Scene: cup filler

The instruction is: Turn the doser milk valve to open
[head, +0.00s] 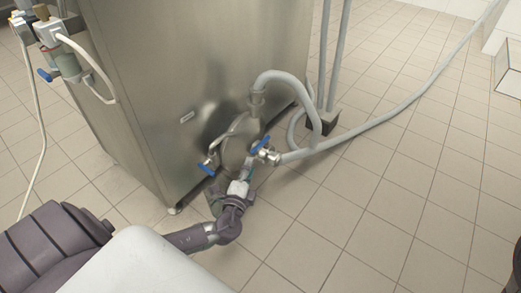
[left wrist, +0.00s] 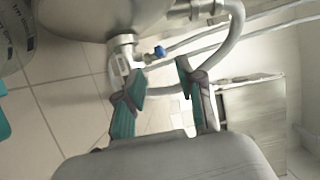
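A steel valve with a blue handle (head: 262,146) sits low on the side of a steel cabinet, where a grey hose joins it. A second blue-handled valve (head: 207,165) is just left of it. No label shows which is the doser milk valve. My left gripper (head: 247,178) is just below and in front of the right-hand valve. In the left wrist view my left gripper (left wrist: 160,70) has its two teal fingers spread with nothing between them. A blue handle (left wrist: 159,52) shows beyond the gap between the fingertips. Contact is not visible.
The steel cabinet (head: 180,75) stands close behind the valves. A grey hose (head: 400,108) runs right across the tiled floor, and another loops above the valve. Upright pipes (head: 325,60) stand behind. Another blue-handled fitting (head: 45,75) is at upper left.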

